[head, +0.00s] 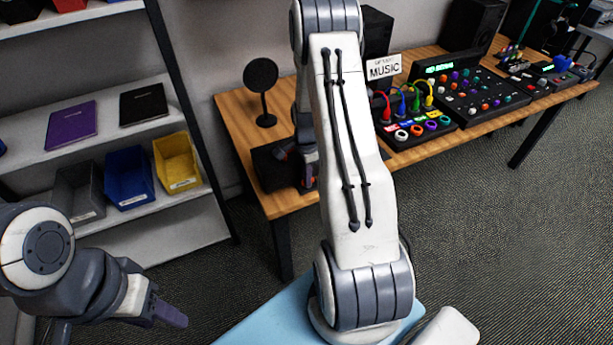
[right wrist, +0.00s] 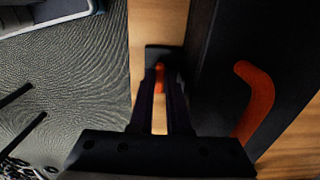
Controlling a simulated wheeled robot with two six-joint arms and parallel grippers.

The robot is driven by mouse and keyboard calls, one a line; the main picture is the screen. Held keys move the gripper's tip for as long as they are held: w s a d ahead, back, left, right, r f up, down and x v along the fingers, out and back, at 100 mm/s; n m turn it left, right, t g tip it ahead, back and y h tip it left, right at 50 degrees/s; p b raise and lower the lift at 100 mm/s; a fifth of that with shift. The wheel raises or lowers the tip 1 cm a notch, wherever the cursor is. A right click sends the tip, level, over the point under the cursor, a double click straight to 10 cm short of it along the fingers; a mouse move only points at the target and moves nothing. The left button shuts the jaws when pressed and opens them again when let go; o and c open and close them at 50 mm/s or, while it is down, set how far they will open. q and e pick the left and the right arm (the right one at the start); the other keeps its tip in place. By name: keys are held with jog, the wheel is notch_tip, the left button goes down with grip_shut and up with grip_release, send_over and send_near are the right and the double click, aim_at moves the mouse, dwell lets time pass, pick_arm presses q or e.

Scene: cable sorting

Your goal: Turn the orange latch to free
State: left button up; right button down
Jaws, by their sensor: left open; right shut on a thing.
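A black box (head: 268,170) sits on the wooden desk near its left front corner. My right gripper (head: 307,172) is at its right side, mostly hidden behind my own arm. In the right wrist view my right gripper (right wrist: 160,85) is shut on an orange piece (right wrist: 160,72), which appears to be the orange latch; only a little shows between the fingertips. A larger bent orange part (right wrist: 255,100) lies to the right against a dark surface, apart from the fingertips. My left gripper (head: 165,312) is open and empty at the lower left, away from the desk.
The desk (head: 238,115) also holds a round black microphone (head: 262,85), a cable panel (head: 410,118) with coloured plugs, a mixer (head: 475,90) and speakers. Shelves (head: 100,215) with coloured bins stand at the left. The floor right of my arm is clear.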

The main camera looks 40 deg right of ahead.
jog(key=c, duration=0.9)
grip_release()
